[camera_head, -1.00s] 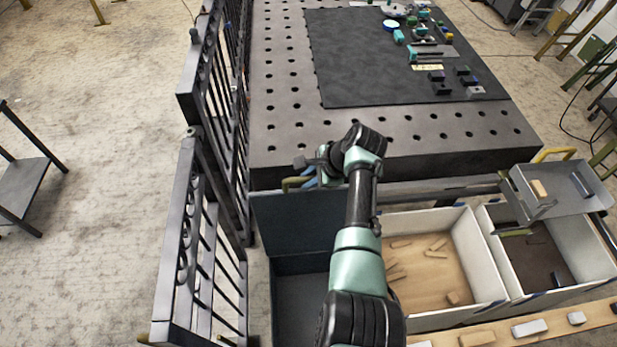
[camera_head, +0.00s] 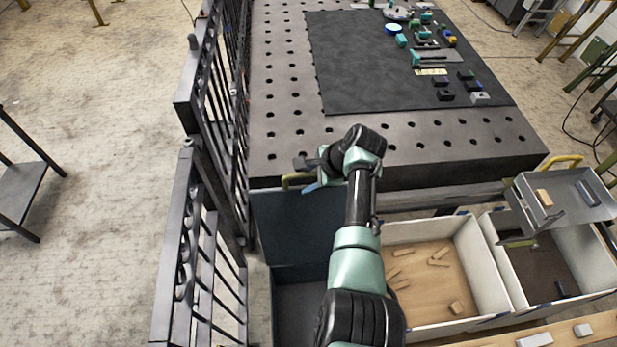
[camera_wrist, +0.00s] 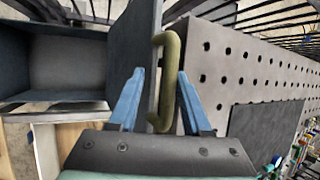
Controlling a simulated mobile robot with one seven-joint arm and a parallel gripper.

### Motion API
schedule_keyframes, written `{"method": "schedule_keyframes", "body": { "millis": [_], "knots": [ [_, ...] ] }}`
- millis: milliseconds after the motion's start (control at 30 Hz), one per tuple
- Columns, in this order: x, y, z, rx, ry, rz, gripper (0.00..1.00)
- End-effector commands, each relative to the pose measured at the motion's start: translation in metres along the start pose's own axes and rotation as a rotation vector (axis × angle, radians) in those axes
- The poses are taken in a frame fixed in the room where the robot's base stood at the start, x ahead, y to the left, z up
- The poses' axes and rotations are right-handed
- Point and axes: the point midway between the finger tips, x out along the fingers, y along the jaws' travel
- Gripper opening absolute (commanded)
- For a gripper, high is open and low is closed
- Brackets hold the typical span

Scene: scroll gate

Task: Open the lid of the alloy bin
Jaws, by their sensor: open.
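The dark blue-grey bin (camera_head: 300,312) stands in front of the table with its inside exposed. Its lid (camera_head: 290,225) stands raised at the bin's far side, close to the table edge. The lid (camera_wrist: 130,45) also shows in the wrist view, beside the open bin (camera_wrist: 65,65). A yellow handle (camera_wrist: 170,70) is on the lid's outer face. My gripper (camera_wrist: 160,75) is open, its blue fingers on either side of the handle and the lid's edge. I cannot tell if they touch. In the head view my gripper (camera_head: 309,187) partly hides the handle (camera_head: 292,179). No bin label is readable.
A perforated table (camera_head: 430,140) stands just behind the lid. A dark metal fence (camera_head: 190,240) runs close on the left. To the right are a bin with wooden pieces (camera_head: 425,270), another bin (camera_head: 545,265) and a grey tray (camera_head: 565,195). Open floor lies left of the fence.

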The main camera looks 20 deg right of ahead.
Motion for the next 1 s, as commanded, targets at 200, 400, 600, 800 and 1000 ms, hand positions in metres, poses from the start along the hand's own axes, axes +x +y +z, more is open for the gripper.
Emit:
{"method": "schedule_keyframes", "body": {
  "millis": [200, 400, 600, 800, 1000],
  "knots": [
    [0.0, 0.0, 0.0, 0.0, 0.0, 0.0, 0.5],
    [-0.008, 0.0, 0.0, 0.0, 0.0, -0.001, 0.5],
    [-0.034, -0.001, -0.001, 0.0, 0.002, -0.003, 0.5],
    [-0.069, 0.0, -0.001, 0.0, 0.002, -0.004, 0.5],
    [-0.104, 0.0, -0.001, 0.0, 0.002, -0.004, 0.5]
  ]
}}
